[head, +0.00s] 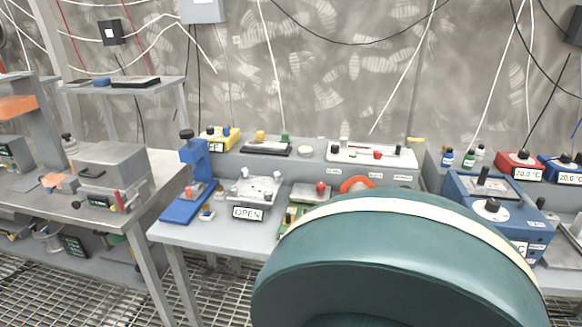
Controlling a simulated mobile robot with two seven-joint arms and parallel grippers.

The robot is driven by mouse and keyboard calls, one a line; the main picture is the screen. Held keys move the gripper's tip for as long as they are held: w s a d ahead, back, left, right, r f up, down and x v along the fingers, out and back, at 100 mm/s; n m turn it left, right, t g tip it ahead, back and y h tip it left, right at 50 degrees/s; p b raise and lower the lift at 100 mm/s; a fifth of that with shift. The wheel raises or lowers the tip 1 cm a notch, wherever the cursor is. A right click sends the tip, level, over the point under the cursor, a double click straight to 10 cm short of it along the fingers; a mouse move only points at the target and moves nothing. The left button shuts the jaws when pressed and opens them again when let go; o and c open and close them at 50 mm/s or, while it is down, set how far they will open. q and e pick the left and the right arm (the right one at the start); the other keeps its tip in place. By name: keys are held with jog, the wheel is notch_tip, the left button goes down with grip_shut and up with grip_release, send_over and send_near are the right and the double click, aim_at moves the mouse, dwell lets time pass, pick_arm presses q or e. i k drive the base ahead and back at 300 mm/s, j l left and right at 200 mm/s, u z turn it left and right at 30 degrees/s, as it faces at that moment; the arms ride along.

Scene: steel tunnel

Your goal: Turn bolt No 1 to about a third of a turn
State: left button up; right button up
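Neither my left nor my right gripper is in view. A large teal part of my own body with a cream band, close to the camera, hides the lower right, including much of the bench's front right.
Behind are a yellow box (219,138) and a white panel (372,154). Blue devices (497,210) stand right. A grey box (108,165) sits on the left bench.

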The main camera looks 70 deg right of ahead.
aim_at(233, 190)
jog(key=z, duration=1.9)
